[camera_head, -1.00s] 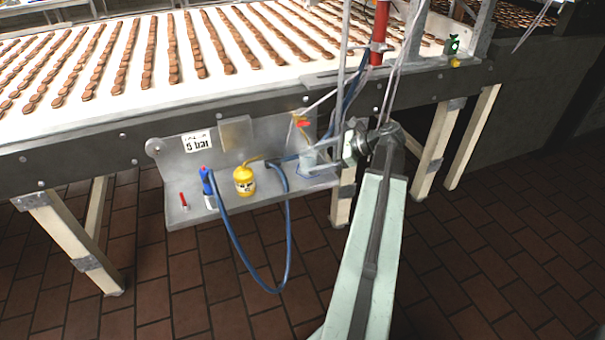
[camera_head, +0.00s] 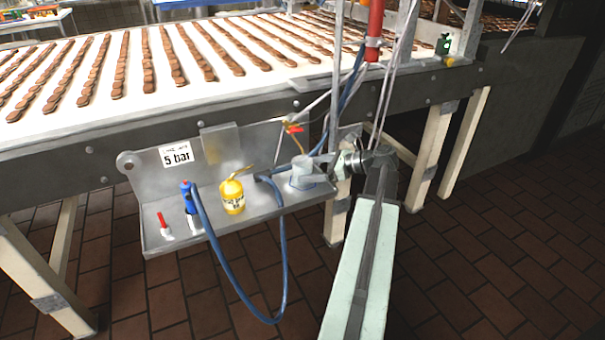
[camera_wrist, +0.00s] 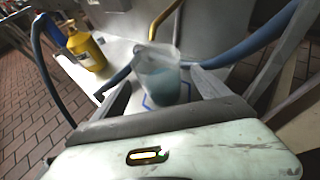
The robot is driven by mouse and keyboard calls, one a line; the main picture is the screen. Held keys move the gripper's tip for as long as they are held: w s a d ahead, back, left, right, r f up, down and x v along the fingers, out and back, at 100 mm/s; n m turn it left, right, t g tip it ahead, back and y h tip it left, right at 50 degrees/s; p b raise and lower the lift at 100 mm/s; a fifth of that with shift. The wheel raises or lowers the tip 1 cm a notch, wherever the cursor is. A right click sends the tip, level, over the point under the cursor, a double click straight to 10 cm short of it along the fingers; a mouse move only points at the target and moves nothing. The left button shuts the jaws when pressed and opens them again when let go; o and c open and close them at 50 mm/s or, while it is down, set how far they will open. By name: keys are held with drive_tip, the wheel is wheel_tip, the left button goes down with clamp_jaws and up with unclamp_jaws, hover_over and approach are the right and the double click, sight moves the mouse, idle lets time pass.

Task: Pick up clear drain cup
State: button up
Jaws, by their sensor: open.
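The clear drain cup (camera_head: 302,172) stands upright at the right end of the grey metal shelf, inside a blue outline marked there. In the wrist view the cup (camera_wrist: 158,84) looks translucent with a bluish lower part. My gripper (camera_head: 318,165) reaches in from the right at the cup. In the wrist view my gripper (camera_wrist: 160,90) is open, with one finger on each side of the cup. I cannot tell whether either finger touches it.
A blue hose (camera_head: 283,255) loops below. A red-handled valve (camera_head: 294,129) hangs above the cup. Poles and cables rise close behind my gripper.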

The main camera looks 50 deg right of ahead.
sight(301, 161)
drive_tip(key=b+x, duration=0.1)
drive_tip(key=x, duration=0.2)
drive_tip(key=shift+w+a+f, duration=0.15)
drive_tip(key=shift+w, duration=0.15)
drive_tip(key=c, duration=1.6)
drive_tip(key=shift+r+p, duration=0.8)
drive_tip(key=shift+r, duration=0.05)
drive_tip(key=shift+s+r+p, duration=0.2)
drive_tip(key=shift+r+p, duration=0.4)
drive_tip(key=shift+p, duration=0.05)
drive_tip(key=shift+s+r+p, duration=0.25)
drive_tip(key=shift+r+p, duration=0.35)
drive_tip(key=s, duration=0.5)
drive_tip(key=s+d, duration=0.1)
drive_tip(key=s, duration=0.4)
drive_tip(key=s+d+r+p, duration=0.1)
drive_tip(key=s, duration=0.4)
drive_tip(key=shift+d, duration=0.2)
